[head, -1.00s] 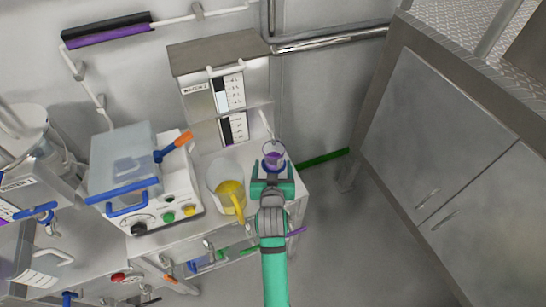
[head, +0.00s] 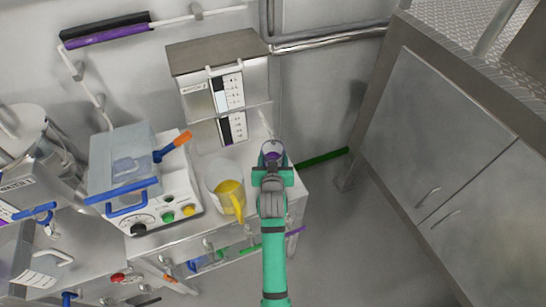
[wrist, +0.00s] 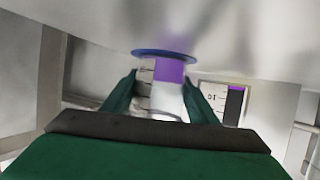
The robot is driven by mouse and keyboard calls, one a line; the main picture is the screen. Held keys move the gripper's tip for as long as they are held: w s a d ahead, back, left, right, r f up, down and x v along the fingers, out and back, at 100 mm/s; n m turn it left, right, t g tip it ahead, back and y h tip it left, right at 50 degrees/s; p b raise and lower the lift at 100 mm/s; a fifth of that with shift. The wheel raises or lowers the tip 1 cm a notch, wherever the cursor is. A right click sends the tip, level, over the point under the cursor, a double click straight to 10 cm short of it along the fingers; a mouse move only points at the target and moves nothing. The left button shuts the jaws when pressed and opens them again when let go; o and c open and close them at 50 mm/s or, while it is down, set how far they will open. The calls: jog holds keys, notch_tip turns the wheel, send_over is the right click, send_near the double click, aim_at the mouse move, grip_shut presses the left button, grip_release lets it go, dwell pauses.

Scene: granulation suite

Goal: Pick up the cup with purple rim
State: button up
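The clear cup with purple in it (head: 272,147) stands at the right end of the white bench, mostly hidden by my gripper. In the wrist view the cup (wrist: 170,72) shows a purple band and a wide blue-violet disc at its end nearest the white surface. My gripper (head: 272,163) is at the cup, and the wrist view shows its two dark green fingers (wrist: 160,80) on either side of it. A gap shows between the left finger and the cup; the right finger is very close, and contact there is unclear. The gripper looks open around the cup.
A white device with knobs (head: 160,200) is farther left. A grey cabinet with a scale panel (head: 225,80) stands behind. Open floor (head: 350,240) lies to the right.

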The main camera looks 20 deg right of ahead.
grip_shut()
jog(key=shift+r, duration=0.15)
